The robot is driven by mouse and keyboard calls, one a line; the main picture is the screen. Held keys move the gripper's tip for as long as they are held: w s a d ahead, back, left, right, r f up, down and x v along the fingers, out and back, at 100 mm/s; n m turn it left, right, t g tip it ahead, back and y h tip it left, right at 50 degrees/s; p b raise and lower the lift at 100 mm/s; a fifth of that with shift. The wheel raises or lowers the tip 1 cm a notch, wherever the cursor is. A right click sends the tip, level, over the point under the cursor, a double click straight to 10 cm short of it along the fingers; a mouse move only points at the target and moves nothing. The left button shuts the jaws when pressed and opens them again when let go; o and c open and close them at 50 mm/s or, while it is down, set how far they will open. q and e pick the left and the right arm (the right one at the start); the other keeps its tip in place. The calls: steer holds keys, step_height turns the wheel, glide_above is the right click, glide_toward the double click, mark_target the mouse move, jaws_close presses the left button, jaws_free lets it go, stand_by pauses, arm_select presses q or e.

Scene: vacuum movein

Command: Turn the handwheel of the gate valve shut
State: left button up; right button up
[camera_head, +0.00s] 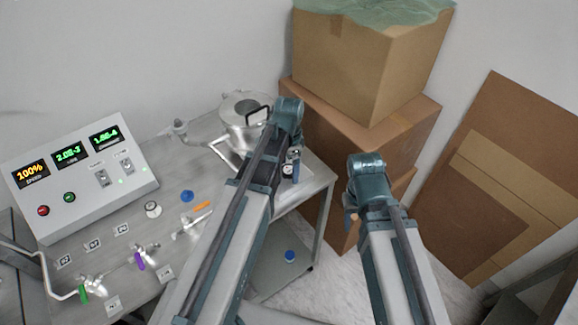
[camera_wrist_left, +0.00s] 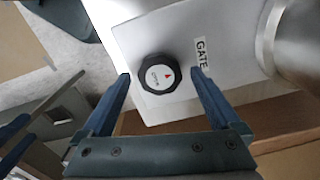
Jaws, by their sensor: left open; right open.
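My left gripper (camera_wrist_left: 160,74) is open, with one blue finger on either side of the knob in the picture; contact cannot be told. In the head view my left gripper (camera_head: 292,163) points down at the bench's right end, and the handwheel cannot be made out there. My right gripper (camera_head: 351,214) is open and empty, away from the bench, mostly hidden by its arm.
A control panel (camera_head: 80,170) with lit readouts stands on the bench's left. A steel chamber (camera_head: 245,112) with a black handle is close behind my left arm. Stacked cardboard boxes (camera_head: 365,55) are behind my arms. Flat cardboard (camera_head: 510,190) leans at right.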

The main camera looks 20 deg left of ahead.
mark_target(289, 170)
arm_select(q)
steer(key=shift+r, duration=0.1)
step_height(289, 170, up, 14)
steer(key=p, duration=1.3)
steer(key=shift+f+p, duration=0.2)
steer(key=shift+p, duration=0.2)
steer(key=s+d+f+n+y+b, duration=0.1)
steer(key=s+d+f+n+b, duration=0.5)
steer(key=s+d+f+b, duration=0.4)
steer(key=s+f+b, duration=0.2)
steer(key=s, duration=0.2)
steer(key=shift+s+d, duration=0.15)
steer(key=shift+d, duration=0.1)
steer(key=shift+c, duration=0.2)
